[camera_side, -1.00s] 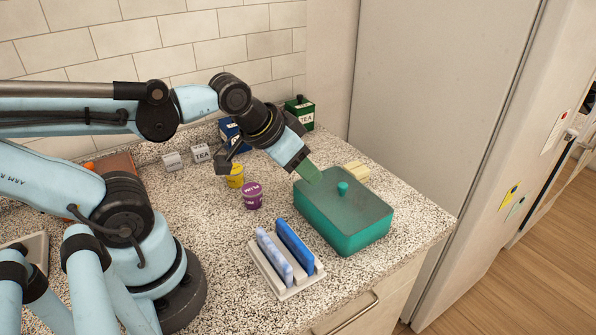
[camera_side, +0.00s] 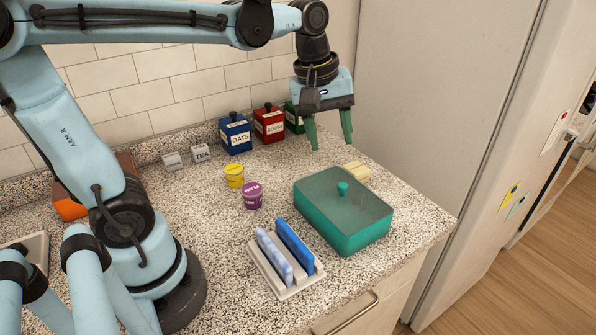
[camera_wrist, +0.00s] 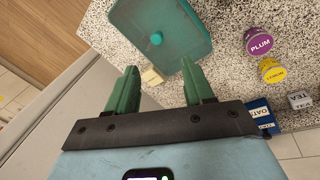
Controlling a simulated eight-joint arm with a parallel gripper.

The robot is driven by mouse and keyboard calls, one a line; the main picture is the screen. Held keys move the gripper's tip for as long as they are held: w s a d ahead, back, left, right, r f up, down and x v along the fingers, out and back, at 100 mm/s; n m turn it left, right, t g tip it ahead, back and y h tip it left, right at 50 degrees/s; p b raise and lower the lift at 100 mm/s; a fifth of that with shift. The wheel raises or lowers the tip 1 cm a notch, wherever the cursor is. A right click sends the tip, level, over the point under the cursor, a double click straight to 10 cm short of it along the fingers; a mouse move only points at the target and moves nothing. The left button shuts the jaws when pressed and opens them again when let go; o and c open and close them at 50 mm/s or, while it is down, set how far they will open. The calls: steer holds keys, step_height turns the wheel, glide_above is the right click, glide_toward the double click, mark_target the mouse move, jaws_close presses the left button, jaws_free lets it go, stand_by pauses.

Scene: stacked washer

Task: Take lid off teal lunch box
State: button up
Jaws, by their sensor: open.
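The teal lunch box (camera_side: 345,236) stands on the counter near its right end. Its greyish translucent lid (camera_side: 325,199) lies on top, with a round teal knob (camera_side: 342,188) in the middle. The lid (camera_wrist: 185,33) and knob (camera_wrist: 156,39) also show in the wrist view, beyond the fingertips. My gripper (camera_side: 330,147) is open and empty, with two green fingers pointing down. It hangs in the air above and behind the box, apart from the lid. In the wrist view my gripper (camera_wrist: 160,68) has its fingers spread wide, with the knob ahead between them.
A pale yellow block (camera_side: 356,171) sits behind the box. Plum (camera_side: 252,196) and yellow (camera_side: 234,176) cups stand left of it. A white rack (camera_side: 285,275) holding blue boards is at the front. Canisters (camera_side: 235,134) line the wall. A tall grey panel (camera_side: 430,120) rises at right.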

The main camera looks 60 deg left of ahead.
mark_target(343, 185)
steer(key=shift+w+d+f+n+g+h, duration=0.15)
steer(key=shift+w+f+n+g, duration=0.35)
steer(key=shift+f+n, duration=0.95)
steer(key=shift+w+d+f+n+g+h, duration=0.2)
steer(key=shift+w+f+n, duration=0.45)
steer(key=shift+f, duration=1.55)
steer(key=shift+w+d+f+n+g+y, duration=0.15)
steer(key=shift+w+f+n+g, duration=0.35)
steer(key=shift+f+n, duration=1)
steer(key=shift+f+m, duration=0.35)
steer(key=shift+m, duration=0.05)
jaws_close()
